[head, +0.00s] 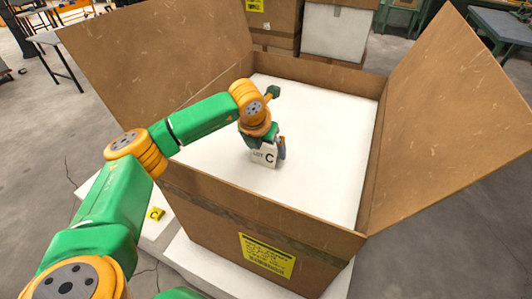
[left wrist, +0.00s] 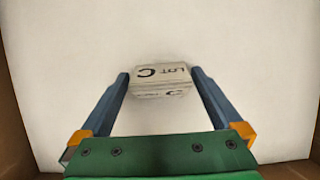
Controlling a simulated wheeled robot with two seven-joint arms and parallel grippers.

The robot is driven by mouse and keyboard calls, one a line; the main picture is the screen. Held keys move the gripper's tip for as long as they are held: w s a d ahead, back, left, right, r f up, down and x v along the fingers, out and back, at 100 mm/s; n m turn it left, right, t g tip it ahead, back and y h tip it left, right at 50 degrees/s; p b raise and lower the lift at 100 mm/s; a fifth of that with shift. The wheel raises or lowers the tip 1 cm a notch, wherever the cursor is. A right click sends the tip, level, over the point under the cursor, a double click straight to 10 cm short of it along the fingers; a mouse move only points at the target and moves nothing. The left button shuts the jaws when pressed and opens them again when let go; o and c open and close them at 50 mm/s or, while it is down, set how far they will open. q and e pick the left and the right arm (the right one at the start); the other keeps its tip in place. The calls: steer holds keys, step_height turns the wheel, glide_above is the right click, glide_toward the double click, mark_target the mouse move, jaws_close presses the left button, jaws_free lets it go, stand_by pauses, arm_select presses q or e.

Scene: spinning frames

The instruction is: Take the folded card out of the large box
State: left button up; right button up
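The large box (head: 268,213) is an open brown carton with a white inner floor (head: 324,137). The folded card (head: 264,155) is small and off-white, lettered "LOT C", and is inside the box. It also shows in the left wrist view (left wrist: 161,78), centred between my fingertips. My left gripper (head: 272,152) reaches down into the box with its blue fingers apart, one at each side of the card. It also shows in the left wrist view (left wrist: 160,76). Any gap between fingertips and card is too small to make out, so I cannot tell whether they press on it. My right gripper is not in view.
The box flaps stand out at the left (head: 150,62) and right (head: 452,125). A yellow label (head: 266,255) is on its front wall. A yellow tag (head: 155,214) lies on a white surface at left. More boxes stand behind.

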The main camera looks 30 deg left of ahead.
arm_select(q)
steer(key=c, duration=1)
steer(key=shift+r, duration=0.15)
